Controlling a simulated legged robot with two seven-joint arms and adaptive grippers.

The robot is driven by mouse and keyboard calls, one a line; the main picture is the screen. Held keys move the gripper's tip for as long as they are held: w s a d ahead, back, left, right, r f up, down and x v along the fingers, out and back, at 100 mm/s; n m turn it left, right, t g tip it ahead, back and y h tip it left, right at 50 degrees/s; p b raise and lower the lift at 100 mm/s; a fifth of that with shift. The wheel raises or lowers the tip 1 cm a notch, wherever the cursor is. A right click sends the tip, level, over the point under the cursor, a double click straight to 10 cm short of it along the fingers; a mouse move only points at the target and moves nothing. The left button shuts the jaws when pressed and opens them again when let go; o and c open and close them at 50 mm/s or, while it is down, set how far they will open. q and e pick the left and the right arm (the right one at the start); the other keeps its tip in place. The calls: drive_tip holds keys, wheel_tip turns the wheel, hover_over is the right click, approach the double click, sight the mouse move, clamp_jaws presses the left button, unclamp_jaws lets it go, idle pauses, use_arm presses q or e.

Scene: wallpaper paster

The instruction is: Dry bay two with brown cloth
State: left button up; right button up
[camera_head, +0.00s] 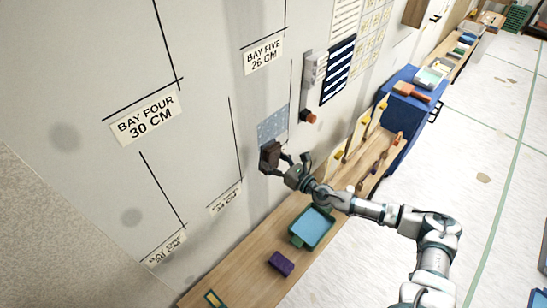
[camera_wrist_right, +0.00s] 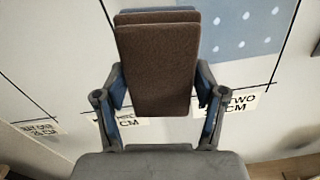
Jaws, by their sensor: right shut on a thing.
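My right gripper (camera_head: 286,168) is shut on a folded brown cloth (camera_head: 269,156) and holds it up close to the grey wall. In the right wrist view the cloth (camera_wrist_right: 158,68) stands between the two fingers (camera_wrist_right: 160,90) as a brown pad with layered edges. A pale blue patch with white dots (camera_head: 273,123) is on the wall just above the cloth; it also shows in the right wrist view (camera_wrist_right: 247,32). A label partly reading "TWO" (camera_wrist_right: 239,103) sits below this patch. I cannot tell whether the cloth touches the wall. My left gripper is out of view.
A wooden bench (camera_head: 245,262) runs along the wall, with a green tray with blue inside (camera_head: 313,228) and a purple block (camera_head: 281,263). Tools stand farther along it. A blue cart (camera_head: 408,110) is beyond. The floor on the right is mostly clear.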

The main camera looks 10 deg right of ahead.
drive_tip(key=o, duration=0.5)
drive_tip(key=c, duration=0.5)
drive_tip(key=shift+w+a+f+n, duration=0.1)
drive_tip(key=shift+w+a+n, duration=0.3)
drive_tip(key=shift+w, duration=0.25)
drive_tip(key=shift+w+a+r+n, duration=0.1)
drive_tip(key=shift+w+a+n, duration=0.3)
drive_tip(key=shift+w, duration=0.3)
drive_tip(key=shift+w+a+f+n, duration=0.1)
drive_tip(key=shift+w+a+n, duration=0.25)
drive_tip(key=shift+w, duration=0.3)
